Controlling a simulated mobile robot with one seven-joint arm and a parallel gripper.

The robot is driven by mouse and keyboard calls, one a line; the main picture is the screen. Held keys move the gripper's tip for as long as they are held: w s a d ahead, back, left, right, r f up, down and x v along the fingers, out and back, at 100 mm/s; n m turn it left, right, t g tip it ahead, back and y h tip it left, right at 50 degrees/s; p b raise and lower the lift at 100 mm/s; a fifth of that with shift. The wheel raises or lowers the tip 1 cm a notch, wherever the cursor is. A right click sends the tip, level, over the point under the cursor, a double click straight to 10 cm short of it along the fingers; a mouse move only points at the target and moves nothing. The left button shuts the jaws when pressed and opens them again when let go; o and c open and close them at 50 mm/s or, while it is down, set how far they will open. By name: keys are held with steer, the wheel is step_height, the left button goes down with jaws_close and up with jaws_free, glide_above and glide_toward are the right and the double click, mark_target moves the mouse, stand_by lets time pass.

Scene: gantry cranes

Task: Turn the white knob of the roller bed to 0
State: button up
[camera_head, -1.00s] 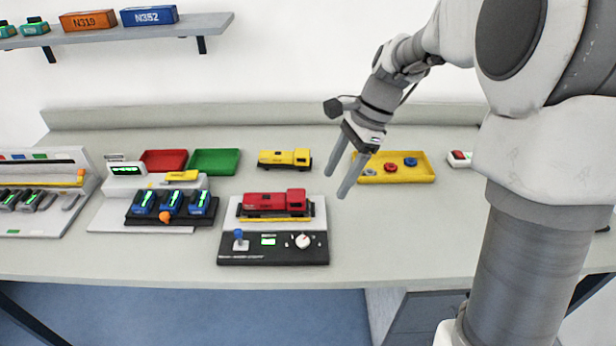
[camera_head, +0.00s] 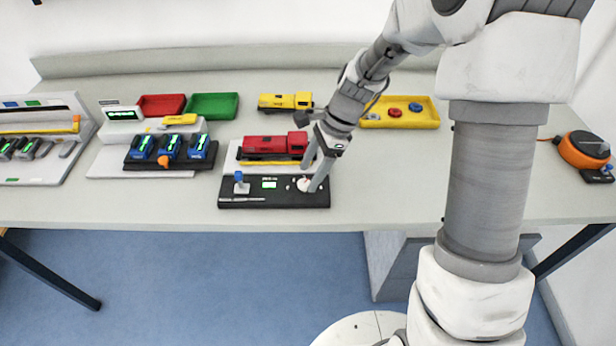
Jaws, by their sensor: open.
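The roller bed (camera_head: 245,199) is a black control panel with a pale bed behind it. A red locomotive (camera_head: 271,146) stands on the bed. The panel has a blue lever (camera_head: 240,186) at its left, a small lit green display (camera_head: 269,184) and a white knob (camera_head: 304,185) at its right. My gripper (camera_head: 309,180) is open, and its two fingers point down at the knob. The fingertips are at or just above the knob, one on either side in the picture. I cannot tell whether they touch it. The knob's pointer and scale are too small and partly hidden to read.
A yellow locomotive (camera_head: 286,101), a green tray (camera_head: 212,106), a red tray (camera_head: 161,105) and a yellow tray (camera_head: 428,113) lie behind. A charging stand with blue packs (camera_head: 170,146) is at left. An orange round device (camera_head: 584,150) is at right. The table front is clear.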

steer(key=shift+x, duration=0.95)
jaws_close()
